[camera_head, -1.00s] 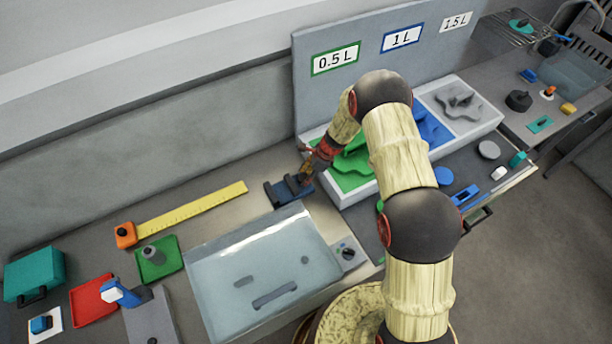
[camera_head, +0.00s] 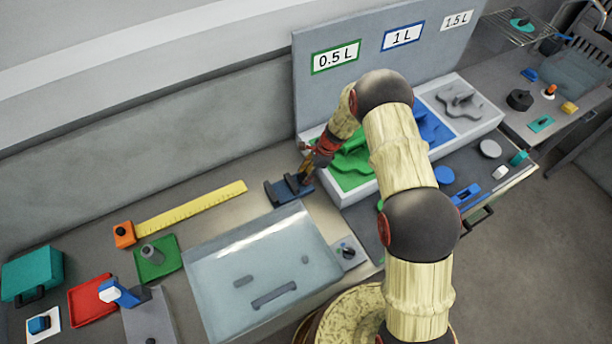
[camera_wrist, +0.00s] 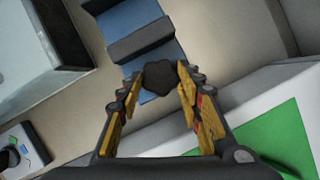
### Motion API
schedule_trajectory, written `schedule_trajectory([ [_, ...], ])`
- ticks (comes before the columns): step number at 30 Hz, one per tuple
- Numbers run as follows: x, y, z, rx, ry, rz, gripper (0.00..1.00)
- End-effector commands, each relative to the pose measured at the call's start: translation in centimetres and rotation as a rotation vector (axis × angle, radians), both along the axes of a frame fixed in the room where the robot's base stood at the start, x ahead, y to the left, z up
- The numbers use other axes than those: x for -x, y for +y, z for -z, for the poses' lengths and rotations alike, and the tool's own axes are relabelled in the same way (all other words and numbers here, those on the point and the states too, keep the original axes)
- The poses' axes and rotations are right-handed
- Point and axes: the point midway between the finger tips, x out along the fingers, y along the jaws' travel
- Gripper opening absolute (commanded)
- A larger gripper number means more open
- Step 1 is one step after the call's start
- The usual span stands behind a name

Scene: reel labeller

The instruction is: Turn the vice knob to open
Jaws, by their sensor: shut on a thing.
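The vice (camera_head: 289,188) is blue with dark jaw blocks and stands on the bench left of the green bin. It also shows in the wrist view (camera_wrist: 135,32), with a gap of blue bed between its jaw blocks. Its dark, lobed knob (camera_wrist: 160,77) sits at the end nearest my gripper. My gripper (camera_wrist: 158,84) has its yellow-padded fingers on either side of the knob and is shut on it. In the head view my gripper (camera_head: 306,172) reaches down at the vice's right end, and the knob is largely hidden there.
The white-walled bin row (camera_head: 332,193) with a green section stands close to the right of my gripper. A clear-lidded box (camera_head: 262,270) lies in front of the vice. A yellow ruler (camera_head: 195,208) lies to the left. A small white switch box (camera_head: 348,252) stands in front.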

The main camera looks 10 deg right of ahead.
Motion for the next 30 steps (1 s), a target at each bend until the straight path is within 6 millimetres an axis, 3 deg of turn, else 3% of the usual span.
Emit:
schedule_trajectory([
  [30, -0.97, 0.39, 0.21, 0.001, -0.003, -0.934, 0.11],
])
